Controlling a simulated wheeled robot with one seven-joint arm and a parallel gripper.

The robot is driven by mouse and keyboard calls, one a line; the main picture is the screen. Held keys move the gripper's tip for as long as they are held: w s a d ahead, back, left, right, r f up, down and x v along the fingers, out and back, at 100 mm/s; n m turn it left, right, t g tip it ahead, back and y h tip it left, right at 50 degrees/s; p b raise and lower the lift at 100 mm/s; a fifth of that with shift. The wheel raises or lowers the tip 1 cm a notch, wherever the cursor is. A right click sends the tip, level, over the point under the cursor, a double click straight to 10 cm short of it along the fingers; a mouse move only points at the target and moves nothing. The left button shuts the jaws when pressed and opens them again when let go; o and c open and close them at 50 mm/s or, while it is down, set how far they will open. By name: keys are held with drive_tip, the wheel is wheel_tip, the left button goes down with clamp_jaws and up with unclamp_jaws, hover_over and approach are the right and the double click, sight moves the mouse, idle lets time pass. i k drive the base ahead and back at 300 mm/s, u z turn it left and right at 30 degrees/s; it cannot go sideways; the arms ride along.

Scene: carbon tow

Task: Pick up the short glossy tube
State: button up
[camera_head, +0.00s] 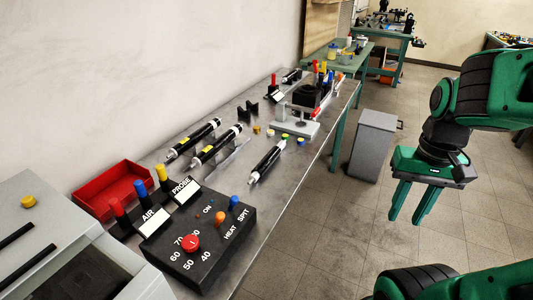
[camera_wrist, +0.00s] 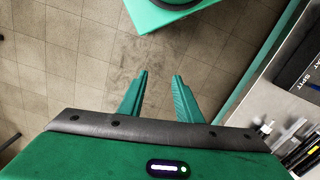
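Several dark tubes with silver ends lie on the grey bench. Two with yellow labels, the far-left tube (camera_head: 194,140) and the middle tube (camera_head: 217,146), lie side by side. A third tube (camera_head: 267,160) lies apart, nearer the bench's right edge, and looks somewhat shorter; I cannot tell for sure which is the short glossy one. My green gripper (camera_head: 404,220) is open and empty, over the floor right of the bench, well away from the tubes. In the wrist view the fingers (camera_wrist: 160,75) are apart over floor tiles, with some tubes (camera_wrist: 303,152) at the lower right.
A black control box (camera_head: 198,238) with knobs and a red tray (camera_head: 112,188) stand at the near end of the bench (camera_head: 270,205). A fixture with a black drum (camera_head: 305,97) stands beyond the tubes. A grey bin (camera_head: 372,146) stands on the floor between bench and gripper.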

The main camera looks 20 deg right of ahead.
sight(262, 168)
drive_tip(key=z, duration=0.1)
drive_tip(key=i, duration=0.2)
drive_tip(key=u, duration=1.8)
drive_tip(key=k, duration=0.8)
drive_tip(key=z, duration=1.3)
drive_tip(key=i, duration=0.9)
